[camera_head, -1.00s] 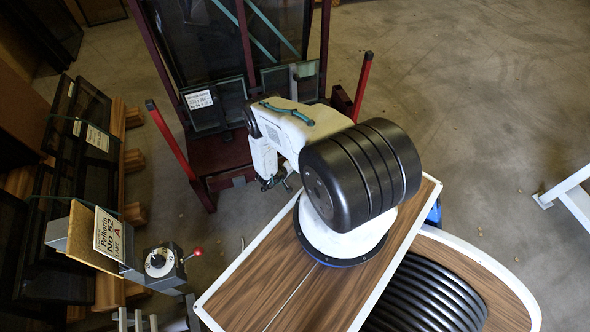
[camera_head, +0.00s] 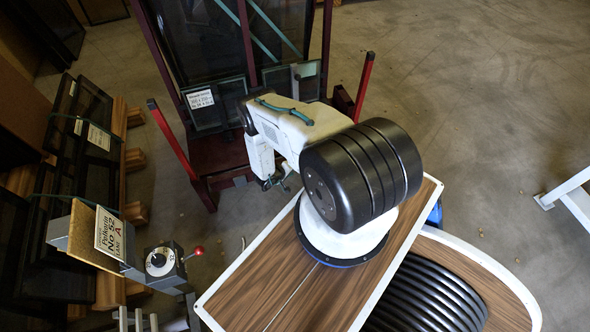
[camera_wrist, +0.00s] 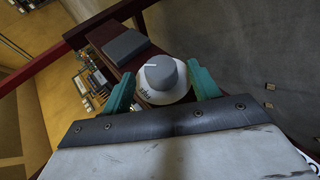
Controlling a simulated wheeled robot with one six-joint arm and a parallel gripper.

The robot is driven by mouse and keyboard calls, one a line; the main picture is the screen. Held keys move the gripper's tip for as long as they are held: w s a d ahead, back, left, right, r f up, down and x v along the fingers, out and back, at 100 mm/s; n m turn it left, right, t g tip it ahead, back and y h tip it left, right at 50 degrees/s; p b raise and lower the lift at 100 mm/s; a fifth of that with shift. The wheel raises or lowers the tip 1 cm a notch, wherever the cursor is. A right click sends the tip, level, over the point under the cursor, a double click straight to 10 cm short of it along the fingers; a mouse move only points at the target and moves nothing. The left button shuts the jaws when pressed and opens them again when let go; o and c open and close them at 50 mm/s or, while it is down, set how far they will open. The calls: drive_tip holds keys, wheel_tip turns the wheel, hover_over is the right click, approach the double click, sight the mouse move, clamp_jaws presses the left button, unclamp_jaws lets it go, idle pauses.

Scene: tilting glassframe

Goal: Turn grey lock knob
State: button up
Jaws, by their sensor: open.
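The grey lock knob (camera_wrist: 161,73) shows in the wrist view, a round grey cap with a white pointer line on a white dial with small dark lettering. It sits at the end of a dark red beam. My gripper (camera_wrist: 160,77) is open, with one teal finger on each side of the knob. A narrow gap shows on both sides; how deep the fingertips reach along the knob is hard to tell. In the head view my gripper (camera_head: 275,184) points down beside the dark red frame's base, and the knob there cannot be made out.
A grey block (camera_wrist: 125,47) sits on the beam just beyond the knob. In the head view, the dark red glass frame (camera_head: 219,155) with red posts stands behind my arm. A grey control box (camera_head: 163,265) with a red-ball lever stands at lower left.

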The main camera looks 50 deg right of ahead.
drive_tip(key=v, duration=0.6)
